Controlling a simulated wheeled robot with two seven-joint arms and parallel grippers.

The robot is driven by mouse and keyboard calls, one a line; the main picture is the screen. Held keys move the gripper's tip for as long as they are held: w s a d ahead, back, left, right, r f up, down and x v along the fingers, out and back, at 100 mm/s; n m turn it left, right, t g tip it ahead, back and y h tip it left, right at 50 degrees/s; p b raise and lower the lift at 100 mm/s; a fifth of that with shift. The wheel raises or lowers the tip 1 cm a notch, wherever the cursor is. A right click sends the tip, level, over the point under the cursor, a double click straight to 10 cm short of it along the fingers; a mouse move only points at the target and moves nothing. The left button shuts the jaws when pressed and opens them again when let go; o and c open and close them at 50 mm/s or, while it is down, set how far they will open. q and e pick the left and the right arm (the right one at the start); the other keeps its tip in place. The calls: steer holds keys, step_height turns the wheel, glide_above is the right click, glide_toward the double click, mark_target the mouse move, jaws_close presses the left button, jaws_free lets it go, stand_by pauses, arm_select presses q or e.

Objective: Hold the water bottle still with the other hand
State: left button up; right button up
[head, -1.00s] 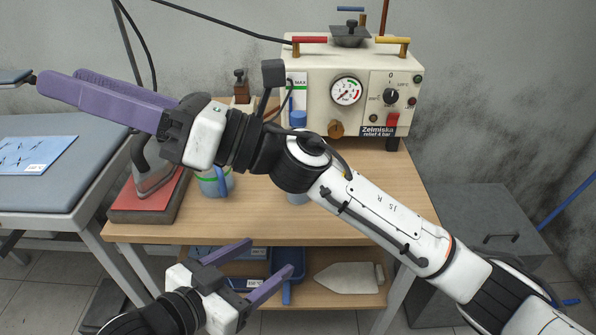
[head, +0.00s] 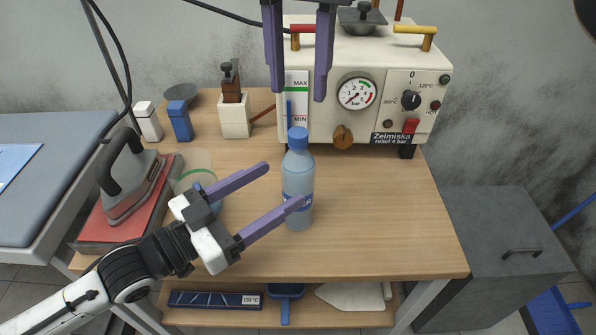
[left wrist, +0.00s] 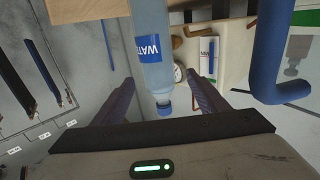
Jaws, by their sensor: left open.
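The water bottle (head: 297,170), clear with a blue cap and blue label, stands upright on the wooden table in front of the steam machine. My left gripper (head: 284,185) is open beside it. In the head view one fingertip overlaps the bottle's label and the other ends just left of the bottle. In the left wrist view the bottle (left wrist: 150,45) shows in line with the gap between the open fingers (left wrist: 160,95); I cannot tell whether they touch it. My right gripper (head: 299,95) points down, open and empty, above the bottle, in front of the machine.
The cream steam machine (head: 350,118) stands behind the bottle. A jug with a blue handle (head: 205,195) is partly hidden behind my left gripper. An iron (head: 130,180) rests on a red pad at left. The table's right side is clear.

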arm_select(q)
steer(key=shift+w+d+r, duration=0.1)
steer(key=shift+d+r, duration=0.05)
steer(key=shift+d, duration=0.1)
arm_select(e)
steer(key=shift+s+r, duration=0.1)
arm_select(q)
steer(key=x, duration=0.9)
steer(key=shift+d, duration=0.25)
arm_select(e)
steer(key=shift+s, duration=0.1)
arm_select(q)
steer(key=shift+w, duration=0.1)
jaws_close()
